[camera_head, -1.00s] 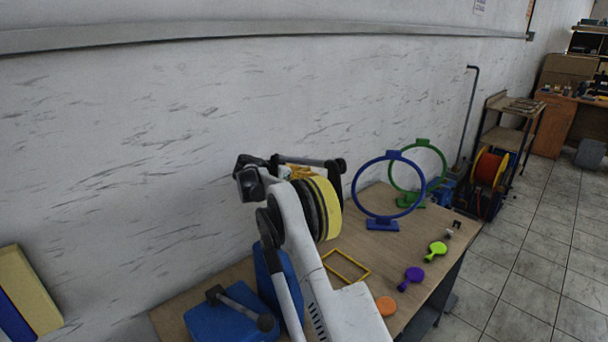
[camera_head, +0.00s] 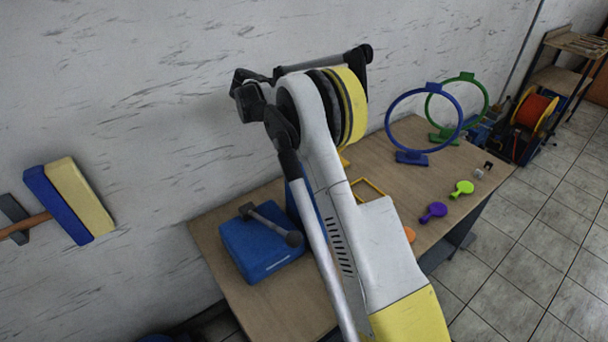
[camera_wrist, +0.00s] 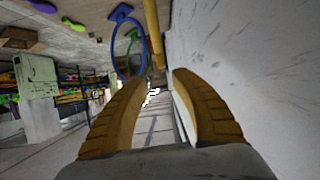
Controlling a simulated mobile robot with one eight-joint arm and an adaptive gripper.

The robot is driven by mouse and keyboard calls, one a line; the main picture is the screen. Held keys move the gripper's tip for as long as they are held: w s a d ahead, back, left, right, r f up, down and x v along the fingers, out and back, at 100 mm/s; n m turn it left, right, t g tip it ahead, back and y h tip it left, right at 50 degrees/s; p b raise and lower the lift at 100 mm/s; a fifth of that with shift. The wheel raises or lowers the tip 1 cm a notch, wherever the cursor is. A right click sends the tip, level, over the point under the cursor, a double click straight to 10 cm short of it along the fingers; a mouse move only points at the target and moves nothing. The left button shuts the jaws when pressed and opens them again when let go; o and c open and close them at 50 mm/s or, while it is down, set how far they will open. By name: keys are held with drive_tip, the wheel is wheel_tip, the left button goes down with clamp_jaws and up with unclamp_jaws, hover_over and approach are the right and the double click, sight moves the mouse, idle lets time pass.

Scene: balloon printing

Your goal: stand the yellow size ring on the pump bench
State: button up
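In the wrist view my gripper (camera_wrist: 161,78) has its two yellow-brown fingers apart, with a visible gap between the tips. A yellow bar (camera_wrist: 153,35) shows beyond the fingertips; it looks like the yellow size ring seen nearly edge-on. No contact with the fingers can be made out. In the head view my arm hides the gripper and most of what is behind it. A small yellow piece (camera_head: 344,160) shows beside my arm; I cannot tell what it belongs to. The pump bench (camera_head: 215,235) stands along the wall, with a yellow rectangular outline (camera_head: 372,187) on its top.
A blue ring (camera_head: 389,118) and a green ring (camera_head: 487,96) stand upright at the bench's far end. Purple (camera_head: 433,211) and lime (camera_head: 461,188) paddles lie near the front edge. A blue pump box (camera_head: 255,250) sits at the near end. The wall is close behind.

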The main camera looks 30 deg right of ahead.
drive_tip(key=s+a+r+n+t+y, duration=0.2)
drive_tip(key=s+a+r+n+y, duration=0.25)
drive_tip(key=s+a, duration=0.4)
drive_tip(key=s+a+r+n+t+y, duration=0.1)
drive_tip(key=s+a+r+n+y, duration=0.3)
drive_tip(key=s, duration=0.8)
drive_tip(key=s+a+f+n+t+y, duration=0.1)
drive_tip(key=s+a+f+n+y, duration=0.1)
drive_tip(key=s+a, duration=0.5)
drive_tip(key=s+a+f+n+t+y, duration=0.1)
drive_tip(key=s+a+f+n, duration=0.4)
drive_tip(key=s, duration=0.9)
drive_tip(key=a+f+y, duration=0.1)
drive_tip(key=a, duration=0.2)
drive_tip(key=shift+s, duration=0.4)
drive_tip(key=shift+f+n+y, duration=0.1)
drive_tip(key=shift+n+y, duration=0.15)
